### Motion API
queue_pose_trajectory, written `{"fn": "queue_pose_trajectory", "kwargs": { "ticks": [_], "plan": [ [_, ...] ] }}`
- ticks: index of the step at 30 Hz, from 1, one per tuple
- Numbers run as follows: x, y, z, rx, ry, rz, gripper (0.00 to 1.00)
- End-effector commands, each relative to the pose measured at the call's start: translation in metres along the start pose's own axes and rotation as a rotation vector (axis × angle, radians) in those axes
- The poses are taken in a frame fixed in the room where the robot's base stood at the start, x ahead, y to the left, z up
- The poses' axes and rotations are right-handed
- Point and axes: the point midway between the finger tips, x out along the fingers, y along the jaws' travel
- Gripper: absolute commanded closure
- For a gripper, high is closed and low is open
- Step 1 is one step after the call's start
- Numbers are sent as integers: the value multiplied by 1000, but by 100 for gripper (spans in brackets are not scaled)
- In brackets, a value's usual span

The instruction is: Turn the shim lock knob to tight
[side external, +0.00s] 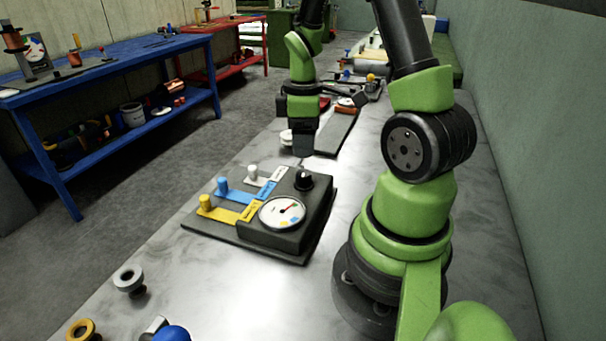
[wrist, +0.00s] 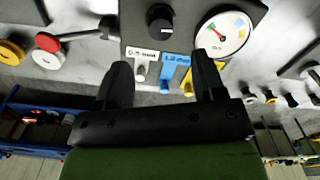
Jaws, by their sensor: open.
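A black knob (side external: 304,179) stands on the dark grey fixture box (side external: 318,215), at the back corner beside a round dial (side external: 282,212) with coloured marks and a red needle. The knob also shows in the wrist view (wrist: 160,18), with the dial (wrist: 223,34) to its right. White (side external: 252,173), blue (side external: 223,186) and yellow (side external: 205,202) pegs stand on matching labelled strips along the fixture's left side. My gripper (wrist: 160,80) is open and empty, its two fingers apart and clear of the knob. In the side view the gripper hangs behind the fixture; its fingertips are hard to make out there.
Behind my gripper lies another dark plate (side external: 337,130) with a red-rimmed round part. Loose spools (side external: 128,279) lie on the metal bench's front left. A blue table (side external: 120,60) stands across the aisle, and a wall (side external: 530,150) rises on the right.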

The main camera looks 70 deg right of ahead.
Motion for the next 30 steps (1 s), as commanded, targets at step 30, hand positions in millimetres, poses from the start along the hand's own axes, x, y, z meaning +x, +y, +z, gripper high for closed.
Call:
{"fn": "queue_pose_trajectory", "kwargs": {
  "ticks": [30],
  "plan": [
    [88, -1, -1, 3, 3, -1, 53]
  ]
}}
